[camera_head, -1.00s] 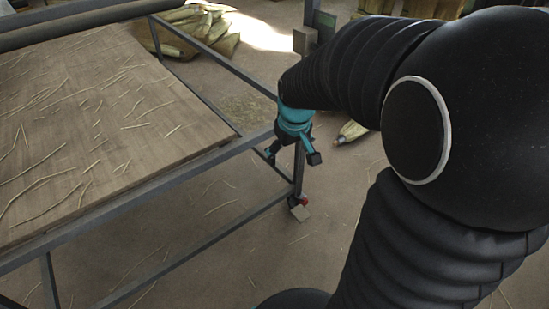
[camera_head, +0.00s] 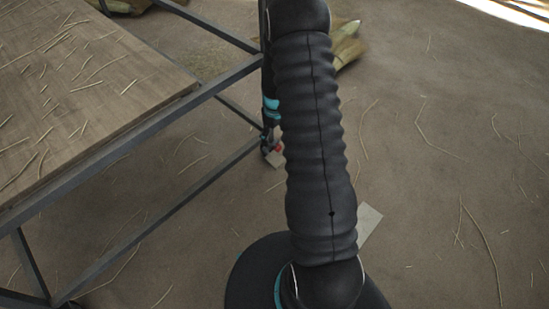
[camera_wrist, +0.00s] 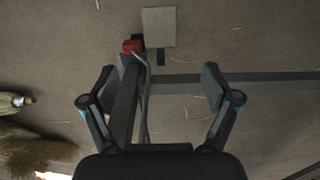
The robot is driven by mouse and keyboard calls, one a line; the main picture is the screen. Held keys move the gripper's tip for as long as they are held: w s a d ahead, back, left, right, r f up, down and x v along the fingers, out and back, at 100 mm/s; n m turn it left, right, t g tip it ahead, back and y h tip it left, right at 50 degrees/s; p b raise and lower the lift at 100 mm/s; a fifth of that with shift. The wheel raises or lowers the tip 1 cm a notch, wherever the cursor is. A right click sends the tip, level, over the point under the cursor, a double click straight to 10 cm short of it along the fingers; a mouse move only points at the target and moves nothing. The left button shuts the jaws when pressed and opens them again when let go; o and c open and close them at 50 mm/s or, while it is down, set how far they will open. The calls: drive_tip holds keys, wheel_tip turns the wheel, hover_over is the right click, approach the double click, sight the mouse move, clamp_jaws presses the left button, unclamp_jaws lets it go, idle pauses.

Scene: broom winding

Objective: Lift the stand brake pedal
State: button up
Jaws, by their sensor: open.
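The stand (camera_head: 150,120) is a grey metal frame under a wooden table top. At the foot of one leg is a small red part (camera_head: 278,149), which looks like the brake pedal. It also shows in the wrist view as a red block (camera_wrist: 132,46) at the leg's end, beside a dark caster. My gripper (camera_wrist: 159,75) is open and empty. Its two fingers straddle the leg (camera_wrist: 125,105) in the picture, with the red part beyond the fingertips, left of centre. In the head view my arm hides most of the gripper, and contact cannot be told.
A pale flat square (camera_wrist: 159,27) lies by the red part. Another frame bar (camera_wrist: 255,77) runs to the right in the wrist view. Broom bundles (camera_wrist: 38,150) lie on the floor at left. The floor right of my arm is open, with loose straws.

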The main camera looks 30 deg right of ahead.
sight(275, 158)
wheel_tip(275, 158, down, 14)
drive_tip(key=shift+r+b, duration=0.1)
drive_tip(key=shift+b, duration=0.35)
